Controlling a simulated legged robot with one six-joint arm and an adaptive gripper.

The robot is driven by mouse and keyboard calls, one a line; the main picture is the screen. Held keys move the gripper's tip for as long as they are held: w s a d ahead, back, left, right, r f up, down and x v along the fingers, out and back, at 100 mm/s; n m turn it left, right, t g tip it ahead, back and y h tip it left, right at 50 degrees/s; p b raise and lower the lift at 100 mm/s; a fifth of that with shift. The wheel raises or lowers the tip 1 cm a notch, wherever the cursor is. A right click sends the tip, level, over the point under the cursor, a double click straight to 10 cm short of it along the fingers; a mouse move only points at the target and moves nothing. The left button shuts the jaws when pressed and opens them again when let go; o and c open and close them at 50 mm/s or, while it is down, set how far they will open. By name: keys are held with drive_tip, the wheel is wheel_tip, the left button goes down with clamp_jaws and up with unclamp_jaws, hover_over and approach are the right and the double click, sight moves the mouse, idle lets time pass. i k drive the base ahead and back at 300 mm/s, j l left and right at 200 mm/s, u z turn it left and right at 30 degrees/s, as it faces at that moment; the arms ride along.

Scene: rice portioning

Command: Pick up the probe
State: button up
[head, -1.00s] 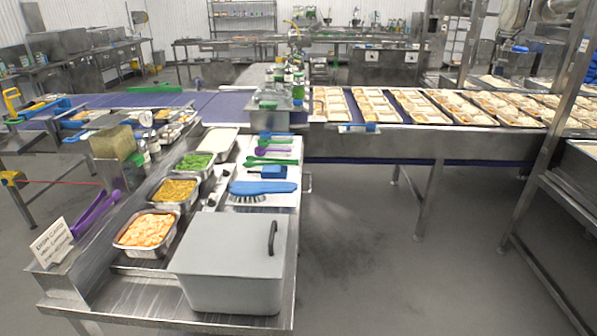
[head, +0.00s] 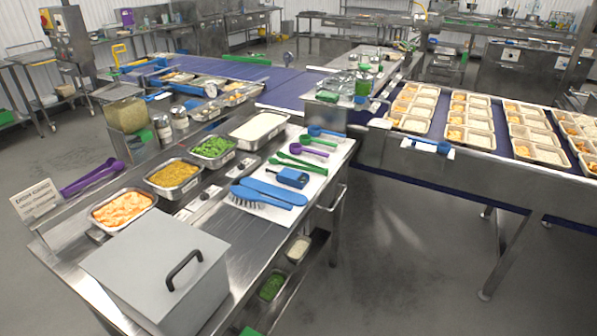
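I cannot tell for certain which item is the probe. A small boxy blue device (head: 291,178) lies on the white board on the steel table, between the green utensils and the blue brush. Another blue item (head: 443,147) lies on a white patch at the conveyor's near edge, at the right. A round white dial (head: 211,90) stands behind the shakers at the back of the table. My gripper is not in view.
The white board (head: 322,164) also holds a blue brush (head: 262,197), green tongs (head: 300,163) and scoops. Food pans (head: 173,178) line the table beside a grey lidded box (head: 158,262). Filled trays (head: 470,122) stand on the blue conveyor. The floor at right is clear.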

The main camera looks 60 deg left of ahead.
sight(297, 179)
drive_tip(key=i+j+u, duration=0.15)
drive_tip(key=i+u, duration=0.75)
drive_tip(key=i+l+u, duration=0.3)
drive_tip(key=i+u, duration=0.15)
drive_tip(key=i+j+u, duration=0.1)
drive_tip(key=u, duration=0.3)
drive_tip(key=i+u, duration=0.6)
drive_tip(key=u, duration=0.15)
drive_tip(key=i+l+u, duration=0.15)
drive_tip(key=u, duration=0.2)
drive_tip(key=i+u, duration=0.5)
drive_tip(key=i, duration=0.1)
